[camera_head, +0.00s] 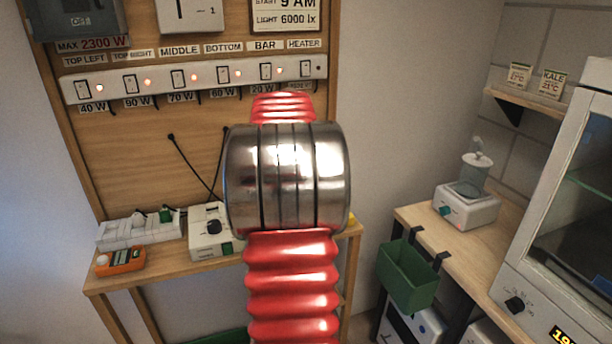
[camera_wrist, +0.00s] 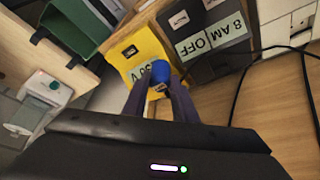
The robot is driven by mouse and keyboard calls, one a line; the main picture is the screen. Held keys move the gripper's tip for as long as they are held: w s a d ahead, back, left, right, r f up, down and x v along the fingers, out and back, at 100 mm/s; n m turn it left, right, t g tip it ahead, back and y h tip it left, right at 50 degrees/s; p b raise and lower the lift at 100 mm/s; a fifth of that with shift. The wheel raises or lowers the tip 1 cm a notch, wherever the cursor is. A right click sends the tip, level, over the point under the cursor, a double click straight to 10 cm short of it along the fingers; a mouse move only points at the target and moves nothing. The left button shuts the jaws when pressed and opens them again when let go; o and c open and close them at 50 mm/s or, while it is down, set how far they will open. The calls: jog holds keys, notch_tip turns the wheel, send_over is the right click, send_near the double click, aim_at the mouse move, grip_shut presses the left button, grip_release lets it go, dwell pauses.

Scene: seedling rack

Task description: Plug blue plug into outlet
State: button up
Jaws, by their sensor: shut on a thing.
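In the wrist view my gripper (camera_wrist: 156,92) is shut on the blue plug (camera_wrist: 154,73), whose rounded blue body shows between the fingertips with a pale part below it. Just beyond it is a yellow box (camera_wrist: 148,48) with a dark mark and a partly covered label; I cannot tell whether the plug touches it. Beside it is a dark box (camera_wrist: 205,52) with an "8 AM OFF" label. In the head view my arm hides my gripper and the plug. I cannot tell which opening is the outlet meant. A white power strip (camera_head: 118,236) lies on the wooden bench.
A black cable (camera_wrist: 240,95) curves over the wooden bench (camera_wrist: 290,125) at right. In the head view, a white switch panel (camera_head: 110,83) with lit red lamps hangs on the board, an orange meter (camera_head: 120,262) lies at left, and a green bin (camera_head: 408,285) hangs at right.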

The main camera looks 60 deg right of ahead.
jog(key=w+a+f+n+t+y, duration=0.1)
jog(key=w+a+f+n, duration=0.4)
jog(key=a, duration=1.4)
jog(key=w+a+f+n+t+y, duration=0.1)
jog(key=w+a+f+n, duration=0.5)
jog(key=w+a, duration=0.6)
jog(key=w+a+f+n+t+y, duration=0.2)
jog(key=w+a+f+n, duration=0.4)
jog(key=a, duration=2)
jog(key=w+f, duration=0.1)
jog(key=w, duration=0.2)
jog(key=shift+a+f, duration=0.25)
jog(key=shift+f, duration=0.1)
jog(key=shift+a, duration=0.1)
